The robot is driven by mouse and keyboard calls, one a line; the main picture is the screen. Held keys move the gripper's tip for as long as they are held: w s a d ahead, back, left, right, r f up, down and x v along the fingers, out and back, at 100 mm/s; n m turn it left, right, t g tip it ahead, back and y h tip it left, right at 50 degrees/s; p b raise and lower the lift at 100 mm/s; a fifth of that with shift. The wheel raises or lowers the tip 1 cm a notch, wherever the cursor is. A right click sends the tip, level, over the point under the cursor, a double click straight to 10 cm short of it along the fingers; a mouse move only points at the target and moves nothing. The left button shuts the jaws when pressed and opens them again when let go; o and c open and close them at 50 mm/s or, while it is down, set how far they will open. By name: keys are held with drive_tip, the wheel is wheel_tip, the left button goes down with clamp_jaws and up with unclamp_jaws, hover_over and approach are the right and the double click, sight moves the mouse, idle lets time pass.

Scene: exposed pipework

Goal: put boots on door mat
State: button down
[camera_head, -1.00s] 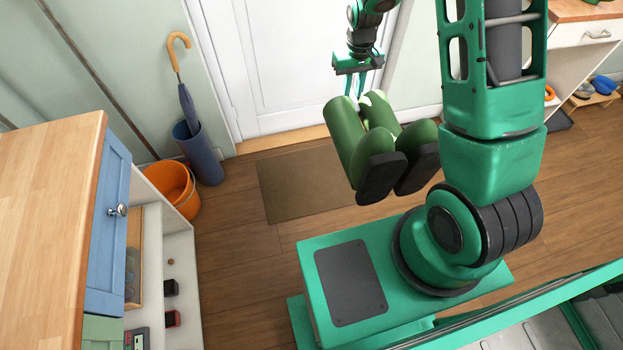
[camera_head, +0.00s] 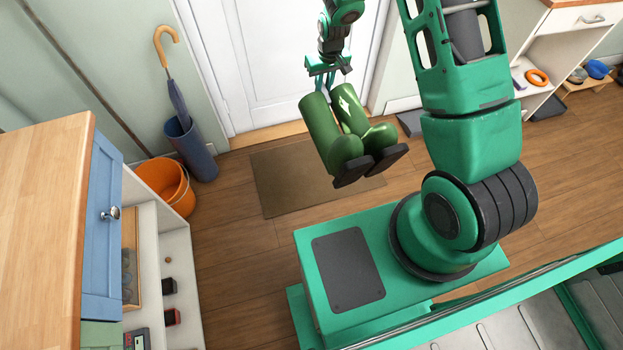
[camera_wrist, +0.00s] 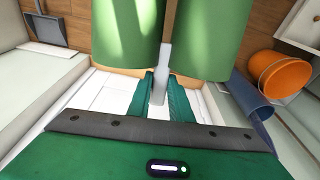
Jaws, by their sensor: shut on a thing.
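The green boots (camera_head: 342,132) hang as a pair from my gripper (camera_head: 328,78), with their dark soles facing the lower right. In the head view they appear in front of the brown door mat (camera_head: 275,184) and cover its right part. They look held above the floor. In the wrist view, the green boot shafts (camera_wrist: 165,35) fill the top, and my gripper's fingers (camera_wrist: 160,88) are closed around a pale strip between them.
A white door (camera_head: 280,60) stands behind the mat. An orange bucket (camera_head: 168,186) and a blue umbrella stand (camera_head: 192,148) are left of the mat. A blue-fronted cabinet (camera_head: 105,225) is at the left. A shoe rack (camera_head: 590,80) is at far right.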

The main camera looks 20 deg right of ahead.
drive_tip(key=w+a+f+n+t+y, duration=0.1)
drive_tip(key=w+a+f+t, duration=0.35)
drive_tip(key=f, duration=0.35)
drive_tip(key=w+a+f+t+y, duration=0.1)
drive_tip(key=w+a+f+t, duration=0.35)
drive_tip(key=f, duration=0.35)
drive_tip(key=shift+s+a+f+m+t+h, duration=1.05)
drive_tip(key=shift+s+a+f+t, duration=0.6)
drive_tip(key=shift+s+f+t, duration=1.4)
drive_tip(key=w+d+f, duration=0.5)
drive_tip(key=d+f, duration=0.4)
drive_tip(key=f, duration=0.1)
drive_tip(key=shift+w+d+f, duration=0.3)
drive_tip(key=shift+f, duration=0.1)
